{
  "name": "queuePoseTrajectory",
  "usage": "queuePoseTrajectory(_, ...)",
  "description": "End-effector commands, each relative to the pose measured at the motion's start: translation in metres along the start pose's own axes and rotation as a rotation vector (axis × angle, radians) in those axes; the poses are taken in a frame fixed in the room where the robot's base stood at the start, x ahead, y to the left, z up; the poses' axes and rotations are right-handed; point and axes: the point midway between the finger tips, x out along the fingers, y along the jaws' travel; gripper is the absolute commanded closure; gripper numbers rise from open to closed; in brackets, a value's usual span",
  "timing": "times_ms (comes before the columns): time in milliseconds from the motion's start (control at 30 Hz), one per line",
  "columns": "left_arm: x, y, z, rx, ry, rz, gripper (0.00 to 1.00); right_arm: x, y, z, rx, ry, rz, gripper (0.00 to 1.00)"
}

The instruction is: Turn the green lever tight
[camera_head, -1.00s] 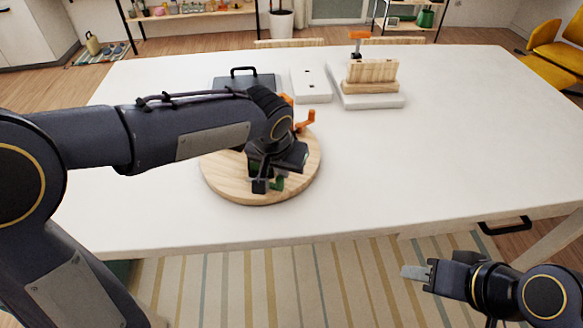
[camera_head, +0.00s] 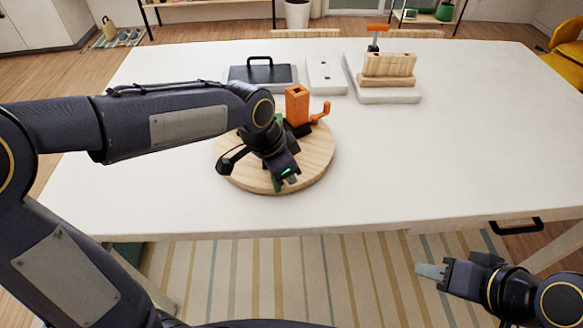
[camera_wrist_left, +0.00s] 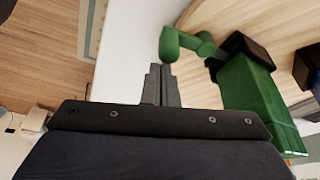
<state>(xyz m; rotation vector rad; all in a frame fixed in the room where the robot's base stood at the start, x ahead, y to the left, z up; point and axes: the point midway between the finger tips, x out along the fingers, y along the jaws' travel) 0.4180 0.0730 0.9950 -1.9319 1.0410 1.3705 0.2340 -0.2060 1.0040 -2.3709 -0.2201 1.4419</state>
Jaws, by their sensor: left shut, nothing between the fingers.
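A green clamp-like block (camera_wrist_left: 250,95) with a round-ended green lever (camera_wrist_left: 188,43) stands on a round wooden board (camera_head: 318,160). In the head view my left arm hides most of it. My left gripper (camera_head: 291,180) is low over the board's front part. In the left wrist view its fingers (camera_wrist_left: 160,84) are shut and empty, their tips just short of the lever's round end, with a small gap seen between them. My right gripper (camera_head: 431,271) is off the table's front edge, away from the board; its finger gap cannot be made out.
An orange block (camera_head: 297,105) with an orange crank (camera_head: 321,113) stands at the board's back. Behind are a dark case (camera_head: 262,75), a white plate (camera_head: 326,77) and a wooden block (camera_head: 389,68) on a white base. The table's right side (camera_head: 480,130) is clear.

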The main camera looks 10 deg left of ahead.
Motion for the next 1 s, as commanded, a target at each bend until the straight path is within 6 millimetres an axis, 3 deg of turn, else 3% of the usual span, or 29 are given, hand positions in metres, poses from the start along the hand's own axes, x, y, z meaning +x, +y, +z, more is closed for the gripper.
queuePoseTrajectory(600, 0.000, 0.016, 0.000, -0.002, 0.001, -0.002, 1.00, 0.003, 0.001, 0.002, 0.000, 0.000, 0.000, 0.64)
queuePoseTrajectory(1000, -0.004, 0.016, -0.002, -0.002, 0.001, -0.002, 1.00, -0.001, 0.000, 0.000, 0.000, 0.000, 0.000, 0.64)
